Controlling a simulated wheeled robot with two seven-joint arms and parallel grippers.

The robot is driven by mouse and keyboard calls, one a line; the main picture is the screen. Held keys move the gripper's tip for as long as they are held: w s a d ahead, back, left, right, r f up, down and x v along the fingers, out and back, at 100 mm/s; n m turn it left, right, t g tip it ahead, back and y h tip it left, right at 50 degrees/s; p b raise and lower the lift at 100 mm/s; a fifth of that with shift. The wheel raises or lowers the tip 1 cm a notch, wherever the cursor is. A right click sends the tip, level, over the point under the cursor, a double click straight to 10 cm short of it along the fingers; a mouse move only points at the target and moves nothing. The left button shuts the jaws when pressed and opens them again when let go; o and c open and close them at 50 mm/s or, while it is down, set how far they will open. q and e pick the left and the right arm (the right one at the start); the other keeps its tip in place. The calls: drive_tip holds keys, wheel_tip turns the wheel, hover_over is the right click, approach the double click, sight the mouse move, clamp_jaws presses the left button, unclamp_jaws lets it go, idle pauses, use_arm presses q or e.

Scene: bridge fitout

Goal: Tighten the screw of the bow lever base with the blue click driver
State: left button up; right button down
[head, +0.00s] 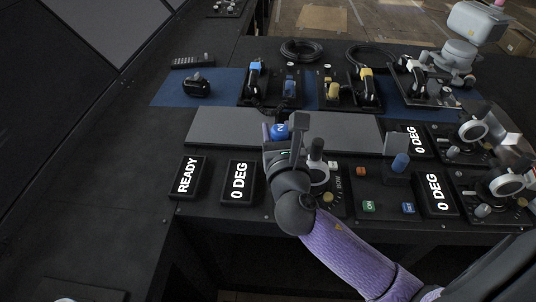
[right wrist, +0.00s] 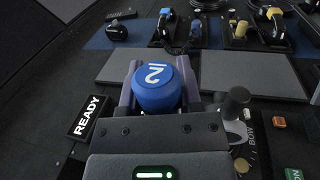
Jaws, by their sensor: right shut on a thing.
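My right gripper (head: 280,133) is shut on a blue cylindrical tool (head: 279,131), which looks like the blue click driver. In the right wrist view its rounded blue top (right wrist: 155,86), marked 2, sits between the fingers of my right gripper (right wrist: 155,95); its lower end is hidden. The bow lever base (head: 333,198), labelled BOW, is right of the gripper, with a dark-knobbed lever (head: 316,152). The base also shows at the right of the right wrist view (right wrist: 241,130). Its screw cannot be made out clearly. My left gripper is not in view.
A flat grey panel (head: 225,128) lies behind the gripper. READY (head: 187,177) and 0 DEG (head: 239,182) plates lie to the left. More levers crowd the right. The left tabletop is mostly clear.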

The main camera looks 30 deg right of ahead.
use_arm(q)
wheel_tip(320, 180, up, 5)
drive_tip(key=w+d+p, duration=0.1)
drive_tip(key=p, duration=0.3)
use_arm(e)
drive_tip(key=w+d+r+m+g+h, duration=0.3)
drive_tip(key=w+d+r+m+h, duration=0.15)
drive_tip(key=w+d+r, duration=0.2)
use_arm(q)
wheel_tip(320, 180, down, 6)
drive_tip(key=b, duration=0.6)
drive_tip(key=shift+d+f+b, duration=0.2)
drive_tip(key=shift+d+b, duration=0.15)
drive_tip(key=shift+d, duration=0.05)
use_arm(e)
wheel_tip(320, 180, down, 6)
drive_tip(key=w+d+g+h, duration=0.1)
drive_tip(key=w+d+h, duration=0.1)
drive_tip(key=shift+m+h, duration=0.35)
drive_tip(key=shift+m, duration=0.1)
drive_tip(key=shift+r, duration=0.1)
